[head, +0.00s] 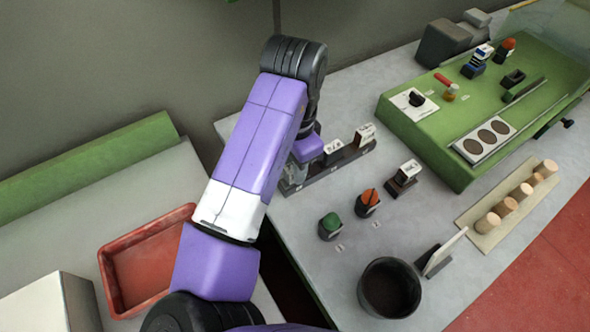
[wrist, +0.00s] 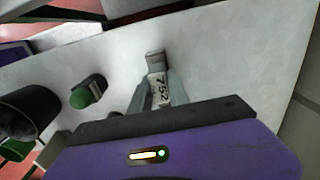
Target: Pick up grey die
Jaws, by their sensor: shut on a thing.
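In the wrist view, my gripper (wrist: 158,96) is shut on a small grey block (wrist: 155,60) with a white face marked with digits like 752. I take this block for the grey die. It sits between the two grey fingers, above or on the pale worktop; I cannot tell whether it touches. In the head view my purple arm covers most of my gripper, and the held block cannot be made out there. The gripper is down by the left end of a dark rack (head: 325,170).
White-faced blocks (head: 365,133) stand on the rack. A green-topped piece (head: 330,226), an orange-topped piece (head: 368,198) and a dark cup (head: 372,292) stand nearby. A red tray (head: 120,290) is left.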

